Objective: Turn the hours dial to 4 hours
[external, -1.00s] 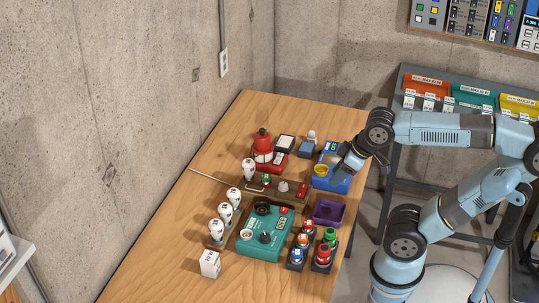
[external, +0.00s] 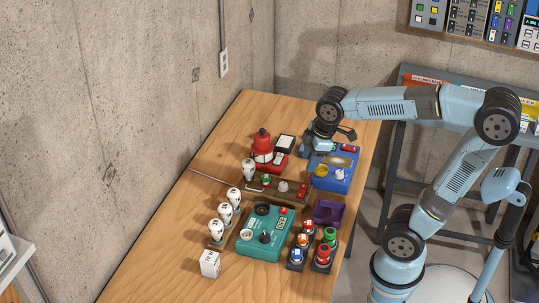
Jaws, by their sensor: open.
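A teal box (external: 264,247) with several dials sits on the front part of the wooden bench. It has a dark dial (external: 264,209) at its back, a white dial (external: 246,234) at its left and a dark knob (external: 265,238) near its middle. A blue box (external: 330,181) with a yellow round part (external: 321,170) and a white knob (external: 339,174) stands farther back. I cannot read which dial is marked for hours. My gripper (external: 324,144) is open and empty, above the back edge of the blue box. Its fingertips are partly hidden by the wrist.
A brown tray (external: 272,191) with small parts lies between the boxes. A red device (external: 263,147) stands at the back left. White bulbs (external: 217,230) line the left. A purple tray (external: 328,212) and several coloured buttons (external: 323,254) are at the right.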

